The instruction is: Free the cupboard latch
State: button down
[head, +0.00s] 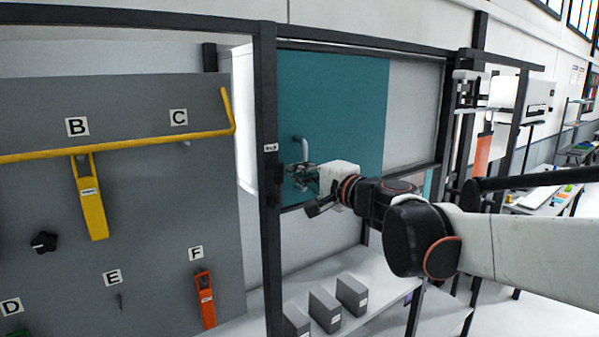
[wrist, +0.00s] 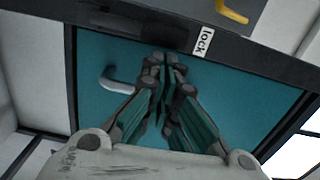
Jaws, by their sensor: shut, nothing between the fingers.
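The cupboard has a flat teal door (head: 340,105), which also fills the wrist view (wrist: 95,70). A grey bar handle (head: 301,143) is on the door, and it shows left of my fingers in the wrist view (wrist: 118,85). A white "lock" label (wrist: 203,41) is on the dark frame post (head: 265,90). A dark block that looks like the latch (wrist: 130,28) sits on the post beside the label; its position is hard to make out. My gripper (head: 290,172) is shut and empty in front of the door edge. Its fingertips (wrist: 165,62) point at the post, close to the latch; contact cannot be told.
At left, a grey panel (head: 150,215) carries a yellow rail (head: 120,144), a hanging yellow tool (head: 91,205) and an orange tool (head: 205,300). Several grey boxes (head: 325,309) stand on the white shelf (head: 385,290) below.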

aim_at(281, 172)
jog(key=shift+a, duration=0.1)
jog(key=shift+s+a+r+n, duration=0.1)
jog(key=shift+s+a+n, duration=0.1)
jog(key=shift+n, duration=0.1)
jog(key=s+a+n, duration=0.1)
jog(key=a+n, duration=0.1)
jog(key=n, duration=0.1)
jog(key=s+a+n, duration=0.1)
jog(key=n, duration=0.1)
jog(key=shift+s+a+r, duration=0.25)
jog(key=shift+s+a, duration=0.05)
jog(key=shift+a, duration=0.05)
jog(key=shift+s+a+f+n+h+b, duration=0.15)
jog(key=shift+s+a+f+n+b, duration=0.3)
jog(key=shift+a+n, duration=0.45)
jog(key=shift+s+a+f+n+h+b, duration=0.1)
jog(key=shift+s+a+f+n+b, duration=0.3)
jog(key=shift+n, duration=0.85)
jog(key=shift+s+a+f+n+h+b, duration=0.2)
jog(key=shift+s+a+f+n, duration=0.35)
jog(key=shift+a+n, duration=0.45)
jog(key=shift+s+r, duration=0.1)
